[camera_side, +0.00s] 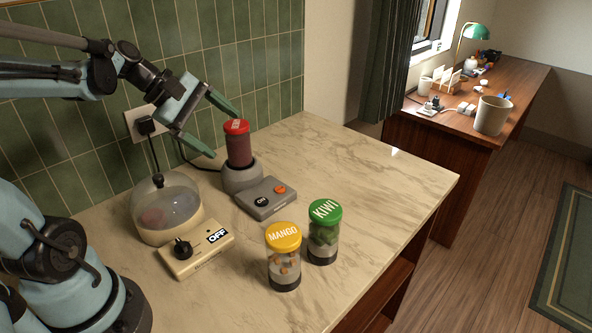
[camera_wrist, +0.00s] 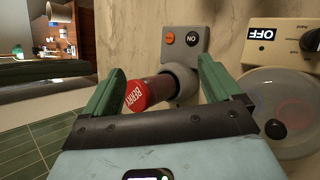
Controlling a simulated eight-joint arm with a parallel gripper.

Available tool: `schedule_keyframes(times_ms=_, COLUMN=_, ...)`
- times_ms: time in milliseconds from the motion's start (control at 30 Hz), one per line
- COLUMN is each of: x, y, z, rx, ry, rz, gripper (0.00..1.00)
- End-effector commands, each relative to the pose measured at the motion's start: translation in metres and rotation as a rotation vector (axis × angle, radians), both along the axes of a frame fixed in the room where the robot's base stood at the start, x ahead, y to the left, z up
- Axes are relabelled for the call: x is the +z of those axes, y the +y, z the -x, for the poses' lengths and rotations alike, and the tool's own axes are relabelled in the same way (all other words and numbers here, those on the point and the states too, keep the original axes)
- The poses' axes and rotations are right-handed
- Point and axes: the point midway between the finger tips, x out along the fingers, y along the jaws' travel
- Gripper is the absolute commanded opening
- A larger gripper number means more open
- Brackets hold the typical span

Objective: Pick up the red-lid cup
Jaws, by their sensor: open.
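The red-lid cup (camera_side: 238,149) stands upright on a grey blender base (camera_side: 242,177) near the tiled wall. Its dark red contents show through the side. In the wrist view its lid (camera_wrist: 136,97) reads BERRY. My gripper (camera_side: 226,136) is open beside the cup at about lid height, coming from the left in the side view. In the wrist view the cup lies between the two green fingers of my gripper (camera_wrist: 161,68), closer to the left finger. I cannot tell whether either finger touches it.
A grey switch box (camera_side: 266,198) reading ON sits in front of the base. A clear-domed appliance (camera_side: 167,208) and its cream OFF box (camera_side: 197,250) stand left. The yellow-lid MANGO cup (camera_side: 284,262) and green-lid KIWI cup (camera_side: 324,232) stand in front. The counter's right side is clear.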

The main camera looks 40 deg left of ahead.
Motion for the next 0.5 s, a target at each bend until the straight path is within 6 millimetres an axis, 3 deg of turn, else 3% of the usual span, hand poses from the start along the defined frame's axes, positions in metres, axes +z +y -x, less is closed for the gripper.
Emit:
schedule_keyframes(times_ms=33, x=0.001, y=0.018, z=-0.001, rx=0.111, ry=0.009, rz=0.118, gripper=0.91)
schedule_keyframes(times_ms=200, x=0.008, y=0.056, z=0.002, rx=0.353, ry=0.025, rz=0.451, gripper=0.91)
schedule_keyframes(times_ms=467, x=0.020, y=0.105, z=0.020, rx=0.568, ry=0.018, rz=0.832, gripper=0.91)
schedule_keyframes(times_ms=500, x=0.014, y=0.104, z=0.020, rx=0.566, ry=0.021, rz=0.841, gripper=0.91)
